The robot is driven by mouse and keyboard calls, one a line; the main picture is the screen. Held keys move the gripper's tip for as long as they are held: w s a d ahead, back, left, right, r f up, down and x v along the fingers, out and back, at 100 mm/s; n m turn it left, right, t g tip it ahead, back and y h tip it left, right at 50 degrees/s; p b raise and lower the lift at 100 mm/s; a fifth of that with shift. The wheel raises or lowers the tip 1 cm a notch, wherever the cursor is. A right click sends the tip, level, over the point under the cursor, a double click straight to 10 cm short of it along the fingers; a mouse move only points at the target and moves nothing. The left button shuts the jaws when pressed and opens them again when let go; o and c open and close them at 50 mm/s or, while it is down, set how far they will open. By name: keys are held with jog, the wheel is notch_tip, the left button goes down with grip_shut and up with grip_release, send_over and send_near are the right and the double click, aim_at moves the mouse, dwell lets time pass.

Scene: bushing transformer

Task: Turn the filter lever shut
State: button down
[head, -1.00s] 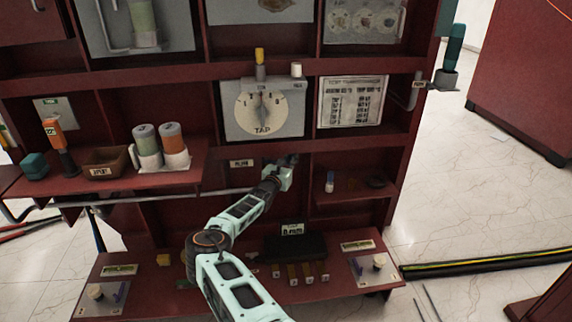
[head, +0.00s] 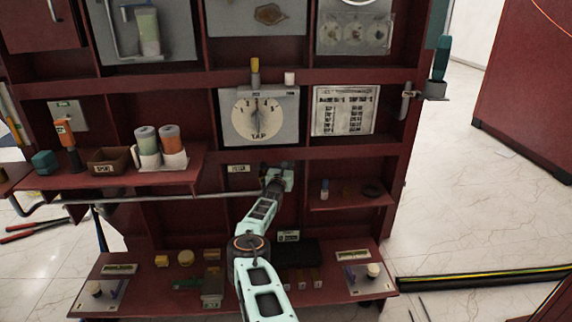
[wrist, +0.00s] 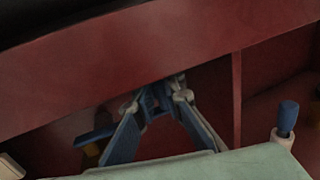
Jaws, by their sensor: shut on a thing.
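My gripper (head: 279,178) is at the compartment below the tap dial, just right of a small white label (head: 238,169) that seems to read filter. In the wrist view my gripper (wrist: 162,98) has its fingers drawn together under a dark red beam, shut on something. The filter lever is not clearly seen; the fingers and arm hide what they hold. A small blue piece with yellow below it (wrist: 95,138) shows left of the fingers. I cannot tell if it belongs to the lever.
The tap dial (head: 258,115) is above my gripper. A small blue-topped item (head: 324,188) stands on the right shelf and shows in the wrist view (wrist: 287,120). Cups (head: 146,147) stand on the left shelf. A grey pipe (head: 150,197) runs leftward. Small parts lie on the lower shelf.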

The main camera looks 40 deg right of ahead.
jog(key=shift+w+a, duration=0.3)
jog(key=c, duration=2)
grip_release()
jog(key=shift+c, duration=0.2)
jog(key=shift+s+d, duration=0.1)
jog(key=shift+s+a+f, duration=0.25)
jog(key=shift+s+a, duration=0.05)
jog(key=shift+s, duration=0.1)
jog(key=v, duration=1.1)
jog(key=shift+r, duration=0.3)
